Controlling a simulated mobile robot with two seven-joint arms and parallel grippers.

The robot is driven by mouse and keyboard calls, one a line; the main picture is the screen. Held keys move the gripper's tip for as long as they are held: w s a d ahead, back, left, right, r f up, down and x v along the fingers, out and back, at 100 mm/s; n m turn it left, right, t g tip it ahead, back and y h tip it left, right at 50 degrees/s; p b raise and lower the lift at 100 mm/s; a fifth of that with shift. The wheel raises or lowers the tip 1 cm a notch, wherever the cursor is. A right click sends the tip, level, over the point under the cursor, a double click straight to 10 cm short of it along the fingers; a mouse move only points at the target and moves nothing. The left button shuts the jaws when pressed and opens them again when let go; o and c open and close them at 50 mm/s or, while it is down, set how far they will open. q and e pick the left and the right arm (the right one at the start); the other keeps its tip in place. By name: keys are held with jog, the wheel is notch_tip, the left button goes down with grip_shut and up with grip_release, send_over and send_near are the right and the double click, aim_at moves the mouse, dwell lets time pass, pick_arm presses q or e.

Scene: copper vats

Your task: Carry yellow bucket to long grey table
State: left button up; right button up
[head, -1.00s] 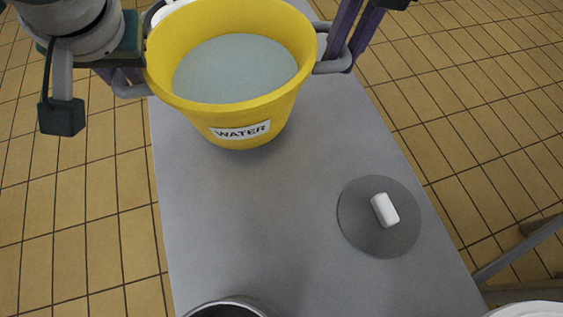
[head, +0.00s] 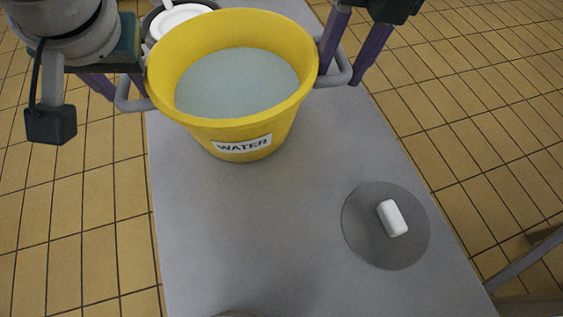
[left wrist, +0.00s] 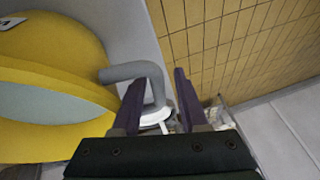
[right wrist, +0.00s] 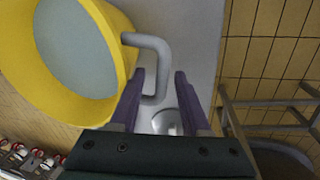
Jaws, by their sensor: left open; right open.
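The yellow bucket (head: 240,115), labelled WATER and full of pale liquid, stands upright on the long grey table (head: 240,220). It also shows in the left wrist view (left wrist: 50,50) and the right wrist view (right wrist: 105,30). My left gripper (head: 112,88) is open at the bucket's left grey handle (left wrist: 150,75), with the bar between its spread fingers. My right gripper (head: 350,55) is open at the right grey handle (right wrist: 155,55), whose bar also lies between the fingers. Neither gripper is closed on a handle.
A dark round disc (head: 370,240) with a white block (head: 392,218) on it lies at the table's right. A white lidded item (head: 175,20) sits behind the bucket. The table's middle front is clear. Tiled floor lies on both sides.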

pick_arm(q)
jog(key=v, duration=1)
jog(key=shift+r, duration=0.2)
pick_arm(e)
jog(key=shift+d+r, duration=0.1)
jog(key=shift+r, duration=0.25)
notch_tip(320, 180, up, 11)
jog(key=d, duration=0.2)
jog(key=shift+d, duration=0.15)
